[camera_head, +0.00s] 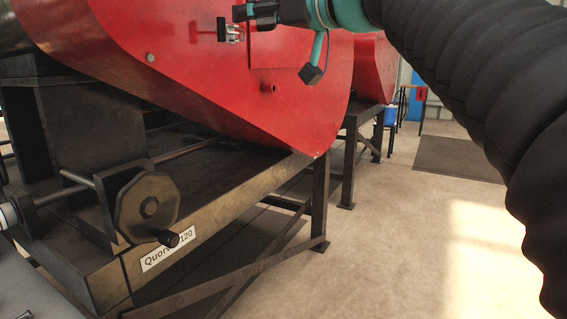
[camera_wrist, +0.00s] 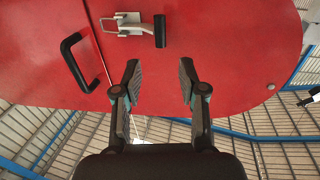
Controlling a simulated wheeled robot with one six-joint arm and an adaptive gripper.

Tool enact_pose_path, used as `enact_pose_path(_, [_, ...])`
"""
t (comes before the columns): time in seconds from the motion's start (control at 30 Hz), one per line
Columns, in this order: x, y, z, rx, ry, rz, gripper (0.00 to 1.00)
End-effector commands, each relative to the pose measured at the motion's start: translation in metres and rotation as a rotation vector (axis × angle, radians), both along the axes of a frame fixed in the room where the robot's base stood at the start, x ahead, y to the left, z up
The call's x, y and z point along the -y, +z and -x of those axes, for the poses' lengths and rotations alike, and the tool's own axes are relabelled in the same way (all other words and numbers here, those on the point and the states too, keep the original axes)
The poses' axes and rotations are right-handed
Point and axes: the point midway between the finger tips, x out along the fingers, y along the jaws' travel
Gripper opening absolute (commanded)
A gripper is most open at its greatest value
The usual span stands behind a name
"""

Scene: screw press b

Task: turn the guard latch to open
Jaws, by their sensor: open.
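The guard latch (camera_wrist: 133,25) is a small metal plate and arm with a black grip at its right end, on the red guard (camera_wrist: 225,60) in the wrist view. In the head view the latch (camera_head: 229,31) is on the red guard (camera_head: 190,75) near the top edge. My gripper (camera_wrist: 159,72) is open and empty in the wrist view, its two fingers apart. The black grip of the latch lies beyond and above the gap between the fingertips. My gripper (camera_head: 245,13) also shows at the top of the head view, close to the latch, partly cut off.
A black bar handle (camera_wrist: 76,62) is on the guard left of the latch, beside a seam. Below the guard in the head view are a black handwheel (camera_head: 146,206) with a crank knob and a dark machine frame (camera_head: 100,270). The floor (camera_head: 400,240) at the right is clear.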

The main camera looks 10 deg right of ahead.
Motion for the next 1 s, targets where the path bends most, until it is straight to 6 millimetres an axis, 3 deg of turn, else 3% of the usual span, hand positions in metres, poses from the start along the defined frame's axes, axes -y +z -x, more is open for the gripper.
enact_pose_path(0.4, [0.041, 0.0, 0.047, 0.002, -0.003, -0.001, 0.41])
enact_pose_path(1.0, [0.037, -0.097, 0.051, -0.276, -0.085, 0.024, 0.41])
